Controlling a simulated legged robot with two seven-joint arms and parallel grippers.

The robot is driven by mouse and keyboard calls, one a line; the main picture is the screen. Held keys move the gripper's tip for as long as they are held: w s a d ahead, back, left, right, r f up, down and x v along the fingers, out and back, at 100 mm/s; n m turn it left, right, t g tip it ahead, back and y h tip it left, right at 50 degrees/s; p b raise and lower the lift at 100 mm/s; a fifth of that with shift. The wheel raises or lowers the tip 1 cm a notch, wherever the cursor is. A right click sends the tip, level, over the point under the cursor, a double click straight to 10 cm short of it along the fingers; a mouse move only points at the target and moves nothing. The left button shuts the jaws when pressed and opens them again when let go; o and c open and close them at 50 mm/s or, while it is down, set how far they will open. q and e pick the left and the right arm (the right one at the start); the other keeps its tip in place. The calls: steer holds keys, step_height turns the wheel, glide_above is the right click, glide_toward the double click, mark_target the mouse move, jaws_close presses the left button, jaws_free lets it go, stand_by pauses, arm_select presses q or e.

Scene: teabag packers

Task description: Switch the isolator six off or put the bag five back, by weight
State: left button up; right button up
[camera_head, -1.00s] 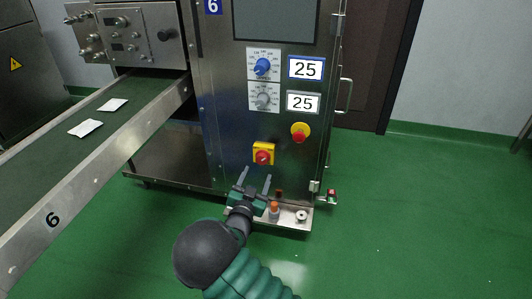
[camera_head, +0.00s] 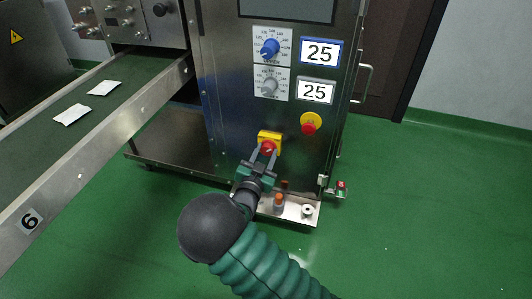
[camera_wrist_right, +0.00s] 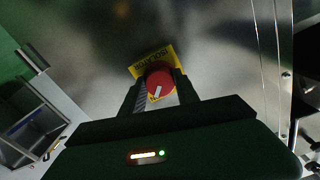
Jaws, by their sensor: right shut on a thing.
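The isolator is a red knob (camera_head: 268,147) on a yellow plate (camera_head: 270,135), low on the front of the steel machine. My right gripper (camera_head: 263,153) is shut on the red knob, one finger on each side. In the right wrist view the knob (camera_wrist_right: 160,79) sits between the fingers, and its white mark is slanted. The yellow plate (camera_wrist_right: 140,69) there bears lettering. Two white teabags, a nearer one (camera_head: 72,115) and a farther one (camera_head: 104,88), lie flat on the conveyor belt. My left gripper is not in view.
A red emergency button (camera_head: 309,127) is to the right. The conveyor side (camera_head: 90,158) is marked 6. A low steel shelf (camera_head: 294,211) holds small items.

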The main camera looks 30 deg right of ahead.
jaws_close()
steer(key=shift+a+n+p, duration=0.15)
steer(key=shift+n+p, duration=8.7)
steer(key=shift+n, duration=0.05)
steer(key=shift+f, duration=0.1)
steer(key=shift+w+a, duration=0.1)
steer(key=o, duration=0.7)
jaws_free()
steer(key=shift+o, duration=0.2)
